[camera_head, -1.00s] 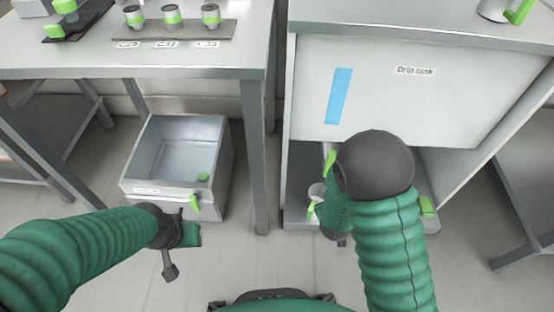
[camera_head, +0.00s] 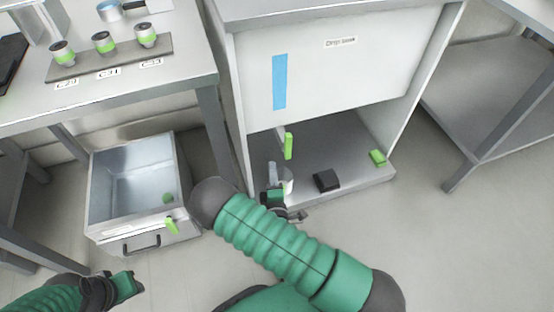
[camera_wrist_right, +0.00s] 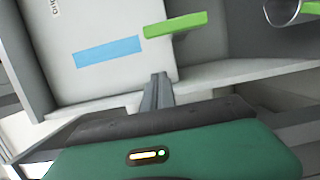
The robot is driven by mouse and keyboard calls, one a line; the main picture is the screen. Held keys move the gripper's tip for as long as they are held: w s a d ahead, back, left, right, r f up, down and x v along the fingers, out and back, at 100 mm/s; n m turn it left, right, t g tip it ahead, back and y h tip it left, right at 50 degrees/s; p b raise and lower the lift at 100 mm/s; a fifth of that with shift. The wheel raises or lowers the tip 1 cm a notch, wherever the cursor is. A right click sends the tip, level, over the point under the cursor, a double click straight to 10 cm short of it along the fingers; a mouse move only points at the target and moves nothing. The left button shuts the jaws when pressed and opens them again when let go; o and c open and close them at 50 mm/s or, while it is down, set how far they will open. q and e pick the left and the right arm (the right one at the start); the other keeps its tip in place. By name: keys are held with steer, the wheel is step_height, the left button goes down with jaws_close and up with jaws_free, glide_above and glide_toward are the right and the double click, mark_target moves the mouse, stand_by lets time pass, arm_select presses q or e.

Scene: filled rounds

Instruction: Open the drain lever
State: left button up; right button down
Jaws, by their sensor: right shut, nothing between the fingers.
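The green drain lever (camera_head: 288,146) hangs under the front of the drip tank (camera_head: 350,60), long side roughly vertical in the head view. In the right wrist view the lever (camera_wrist_right: 176,25) lies just beyond my fingers, up and to the right. My right gripper (camera_head: 272,170) is shut and empty, a little left of and below the lever in the head view; its closed fingers (camera_wrist_right: 158,92) show apart from the lever. My left gripper (camera_head: 128,284) is at the lower left, away from the tank; its finger opening is not clear.
A white cup (camera_head: 287,183) stands beside my right gripper, partly hidden. A black block (camera_head: 326,180) and a green block (camera_head: 377,158) lie on the cabinet's lower shelf. Tables flank the cabinet.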

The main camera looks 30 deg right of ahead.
mark_target(288, 146)
steer(key=w+d+b, duration=0.5)
steer(key=w+d, duration=0.1)
steer(key=d, duration=0.2)
steer(key=shift+w, duration=0.4)
